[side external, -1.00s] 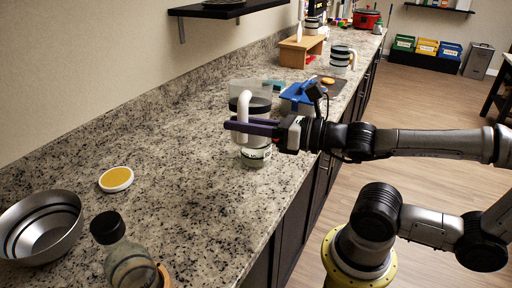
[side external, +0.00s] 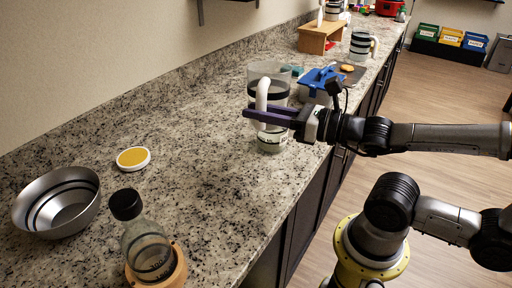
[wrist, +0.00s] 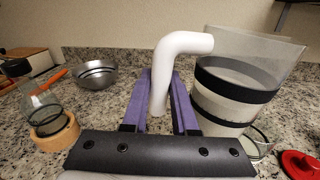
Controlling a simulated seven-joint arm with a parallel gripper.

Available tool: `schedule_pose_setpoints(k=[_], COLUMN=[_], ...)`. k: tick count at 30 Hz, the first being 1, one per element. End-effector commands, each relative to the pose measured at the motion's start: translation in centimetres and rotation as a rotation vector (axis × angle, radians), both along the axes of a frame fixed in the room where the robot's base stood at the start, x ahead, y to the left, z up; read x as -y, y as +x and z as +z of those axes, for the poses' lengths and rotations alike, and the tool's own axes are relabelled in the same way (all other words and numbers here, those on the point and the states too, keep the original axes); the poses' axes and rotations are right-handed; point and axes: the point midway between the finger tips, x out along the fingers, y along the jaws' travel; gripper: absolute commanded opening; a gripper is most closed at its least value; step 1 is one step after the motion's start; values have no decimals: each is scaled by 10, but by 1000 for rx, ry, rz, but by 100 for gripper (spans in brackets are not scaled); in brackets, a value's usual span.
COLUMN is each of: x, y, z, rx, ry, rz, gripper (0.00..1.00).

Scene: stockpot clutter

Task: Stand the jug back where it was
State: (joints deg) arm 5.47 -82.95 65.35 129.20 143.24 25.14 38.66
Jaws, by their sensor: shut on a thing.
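The jug (side external: 279,90) is clear and tapered, with dark bands and a white bent handle (side external: 262,100). In the wrist view the jug (wrist: 238,80) stands out to the right of my gripper, roughly upright, and its handle (wrist: 182,44) runs down between the purple fingers. My gripper (side external: 262,118), also in the wrist view (wrist: 160,100), is shut on the handle. A glass piece with a band (side external: 272,139) shows below the fingers in the side view. The fingers hide part of the jug, and I cannot tell whether its base touches the counter.
A glass jar (wrist: 258,146) and a red item (wrist: 299,164) are close to the jug. A blue-topped container (side external: 318,82) stands behind it. A steel bowl (side external: 57,202), a yellow-topped lid (side external: 133,158) and a black-capped bottle (side external: 145,245) are nearer. The mid counter (side external: 205,165) is clear.

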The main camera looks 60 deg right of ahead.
Motion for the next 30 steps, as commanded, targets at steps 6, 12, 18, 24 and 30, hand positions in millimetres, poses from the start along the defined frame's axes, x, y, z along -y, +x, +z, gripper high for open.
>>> schedule_pose_setpoints(k=[6, 12, 18, 24, 30], x=[-24, -72, -101, -114, -113], y=[-6, -14, -18, -23, -22], z=[25, 30, 11, -8, -29], rx=[12, 11, 19, 34, 46], ry=[-17, -27, -32, -38, -43], rz=[106, 353, 573, 740, 841], gripper=[0, 0, 0, 0, 0])
